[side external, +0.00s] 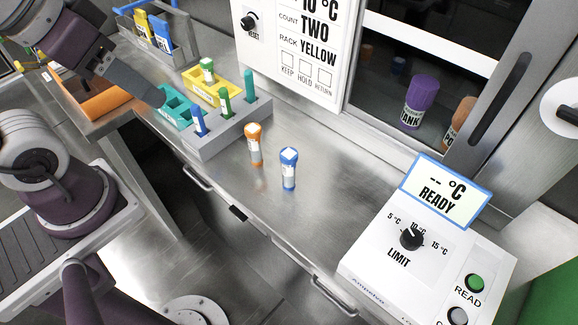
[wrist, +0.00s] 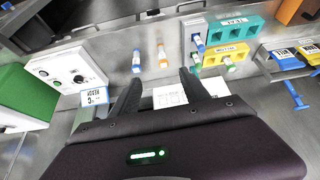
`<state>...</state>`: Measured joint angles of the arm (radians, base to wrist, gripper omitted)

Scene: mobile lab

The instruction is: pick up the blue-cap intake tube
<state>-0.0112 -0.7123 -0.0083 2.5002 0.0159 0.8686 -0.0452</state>
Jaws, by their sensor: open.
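The blue-cap intake tube (side external: 288,170) stands upright on the bare steel bench in the side view, to the right of and nearer than an orange-cap tube (side external: 254,148). In the wrist view the blue-cap tube (wrist: 136,61) is beyond the fingers, slightly left of centre, with the orange-cap tube (wrist: 162,55) to its right. My gripper (wrist: 160,78) is open, with nothing between its fingers. It is apart from both tubes. In the side view my arm reaches in at upper left, and its fingers cannot be made out clearly.
A grey rack (side external: 228,133) with blue and green upright pieces stands left of the tubes, beside yellow (side external: 230,80) and teal containers. A white limit device (side external: 375,255) stands at right. A sign panel (side external: 290,60) is behind. The bench around the tubes is clear.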

